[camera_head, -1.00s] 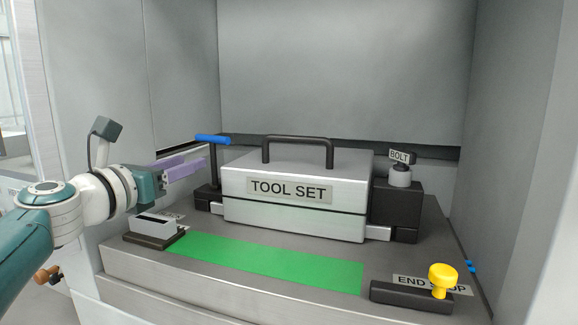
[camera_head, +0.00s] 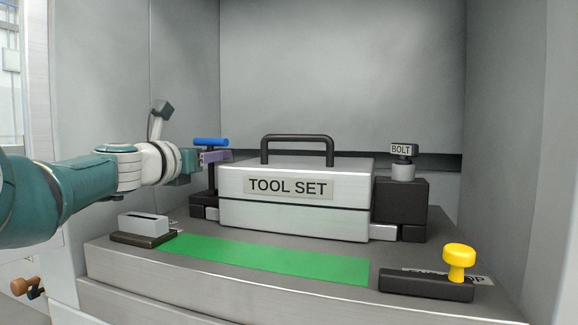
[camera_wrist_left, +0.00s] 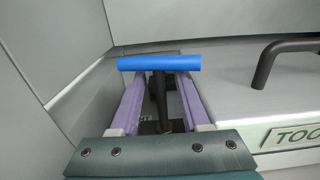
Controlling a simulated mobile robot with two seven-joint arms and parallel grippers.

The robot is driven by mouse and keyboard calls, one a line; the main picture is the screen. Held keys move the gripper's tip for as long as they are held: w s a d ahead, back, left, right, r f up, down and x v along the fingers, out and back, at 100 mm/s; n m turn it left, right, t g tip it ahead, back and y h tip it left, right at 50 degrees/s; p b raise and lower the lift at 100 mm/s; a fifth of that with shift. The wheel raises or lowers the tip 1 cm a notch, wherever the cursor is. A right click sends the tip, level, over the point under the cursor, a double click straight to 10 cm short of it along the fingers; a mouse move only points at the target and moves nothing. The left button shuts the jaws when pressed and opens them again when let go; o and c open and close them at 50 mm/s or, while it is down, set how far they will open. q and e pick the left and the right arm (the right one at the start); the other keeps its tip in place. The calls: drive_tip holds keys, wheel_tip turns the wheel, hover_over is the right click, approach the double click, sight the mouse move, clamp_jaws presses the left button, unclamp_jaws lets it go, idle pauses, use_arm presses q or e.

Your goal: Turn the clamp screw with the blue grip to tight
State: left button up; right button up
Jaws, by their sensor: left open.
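The clamp screw has a blue bar grip (camera_head: 211,142) on top of a dark upright shaft, left of the tool set box. The blue grip also shows in the left wrist view (camera_wrist_left: 159,63), lying crosswise over the fingertips. My left gripper (camera_head: 214,157) is open, with its purple fingers just below the blue grip. In the left wrist view the fingers of my left gripper (camera_wrist_left: 160,95) stand on either side of the dark shaft, with gaps visible. The lower end of the shaft is partly hidden. My right gripper is not in view.
The silver tool set box (camera_head: 290,212) with a black handle stands right of the screw. A dark block with a bolt (camera_head: 403,172) is at its right. A green strip (camera_head: 270,259), a slotted block (camera_head: 144,228) and a yellow knob (camera_head: 459,258) lie in front.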

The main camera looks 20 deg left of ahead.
use_arm(q)
clamp_jaws()
idle(0.4)
